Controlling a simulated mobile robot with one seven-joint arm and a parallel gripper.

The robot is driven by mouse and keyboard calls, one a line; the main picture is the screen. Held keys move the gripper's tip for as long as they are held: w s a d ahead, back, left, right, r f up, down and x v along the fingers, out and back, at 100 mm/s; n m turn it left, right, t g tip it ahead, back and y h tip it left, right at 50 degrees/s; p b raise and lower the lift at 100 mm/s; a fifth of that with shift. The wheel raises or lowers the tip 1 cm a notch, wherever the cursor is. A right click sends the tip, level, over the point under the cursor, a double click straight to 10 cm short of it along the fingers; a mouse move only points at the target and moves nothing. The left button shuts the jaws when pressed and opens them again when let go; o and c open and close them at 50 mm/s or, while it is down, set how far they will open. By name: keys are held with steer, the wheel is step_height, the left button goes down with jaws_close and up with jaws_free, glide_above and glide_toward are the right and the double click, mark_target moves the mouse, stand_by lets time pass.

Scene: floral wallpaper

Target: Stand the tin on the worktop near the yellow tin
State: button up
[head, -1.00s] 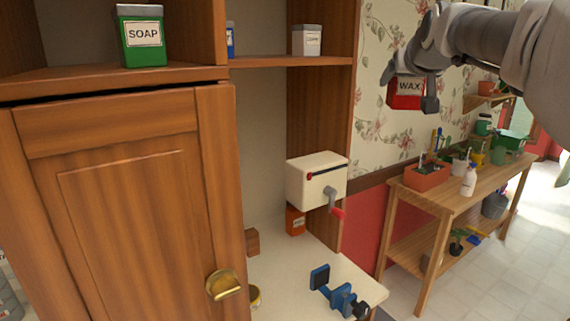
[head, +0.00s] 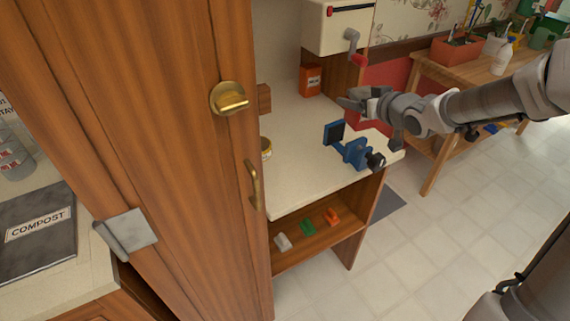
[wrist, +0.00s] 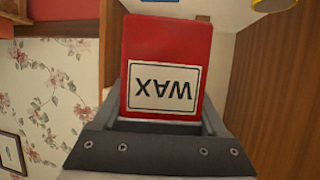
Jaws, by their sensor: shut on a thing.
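The red tin labelled WAX (wrist: 165,50) is between the jaws of my gripper (wrist: 162,118) in the wrist view, its label upside down there. In the head view my gripper (head: 372,104) is above the right part of the pale worktop (head: 320,140), and the red tin (head: 366,122) shows partly below it. I cannot tell the exact gap to the worktop. A yellow tin (head: 265,150) stands on the worktop at left, partly hidden by the cupboard door. A yellow thing (wrist: 272,4) is cut off at the top of the wrist view.
A blue vice (head: 348,150) is on the worktop's front edge. An orange tin (head: 310,80) stands at the back, below a white box with a crank (head: 338,28). The wooden door (head: 170,160) blocks the left. Bare worktop lies between yellow tin and vice.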

steer(key=s+a+f+n+g+y+b, duration=0.1)
steer(key=s+a+f+n+y+b, duration=0.1)
steer(key=s+a+f, duration=0.3)
steer(key=w+a+f+b, duration=0.2)
steer(key=a, duration=0.1)
steer(key=w+a+f+b, duration=0.2)
steer(key=a, duration=0.2)
steer(key=w+a+f+b, duration=0.1)
steer(key=a+f+b, duration=0.1)
steer(key=a, duration=0.1)
steer(key=shift+w+a+f+b, duration=0.25)
steer(key=shift+w+a+b, duration=0.05)
steer(key=shift+w+a, duration=0.1)
steer(key=shift+f+b, duration=0.8)
steer(key=shift+f, duration=1.1)
steer(key=shift+f, duration=0.15)
steer(key=o, duration=1.6)
steer(key=shift+c, duration=0.2)
steer(key=shift+s+d+r, duration=0.15)
steer(key=shift+d+r, duration=0.05)
steer(key=shift+r, duration=0.1)
steer(key=p+v, duration=0.4)
steer(key=v, duration=0.7)
steer(key=shift+s+d, duration=0.15)
steer(key=shift+s, duration=0.1)
steer(key=shift+w, duration=0.1)
